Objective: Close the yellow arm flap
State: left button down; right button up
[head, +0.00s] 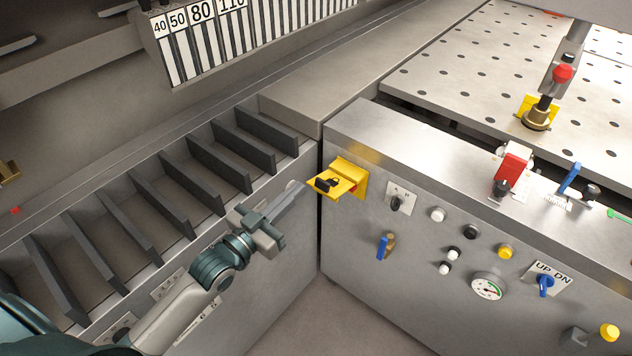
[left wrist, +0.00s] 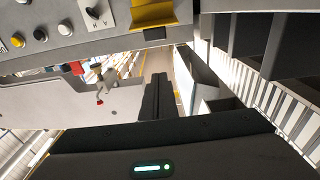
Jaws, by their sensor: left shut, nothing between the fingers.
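The yellow arm flap (head: 330,186) juts out from a yellow housing (head: 349,166) at the upper left corner of the grey control panel, with a small black part showing on it. In the left wrist view, yellow parts of the flap assembly (left wrist: 153,14) show at the top edge, partly cut off. My left gripper (head: 298,188) is shut and empty, its tips just left of the flap, apparently close to it; I cannot tell whether they touch. Its closed fingers also show in the left wrist view (left wrist: 158,95). My right gripper is not in view.
The panel front carries a black selector (head: 397,203), a blue-handled switch (head: 384,247), several buttons and a gauge (head: 487,286). A red-capped part (head: 513,163) stands on the panel top. Dark slotted dividers (head: 190,160) lie left of the flap.

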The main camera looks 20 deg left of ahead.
pick_arm(q)
jog(key=r+p, duration=0.1)
jog(key=p, duration=0.2)
send_over(316, 184)
jog(key=s, duration=0.2)
jog(key=f, duration=0.1)
jog(key=d+f, duration=0.1)
jog(key=f, duration=0.1)
jog(key=shift+w+p, duration=0.1)
jog(key=shift+p, duration=0.2)
jog(key=shift+a+f, duration=0.1)
jog(key=shift+f, duration=0.5)
jog(key=shift+s, duration=0.2)
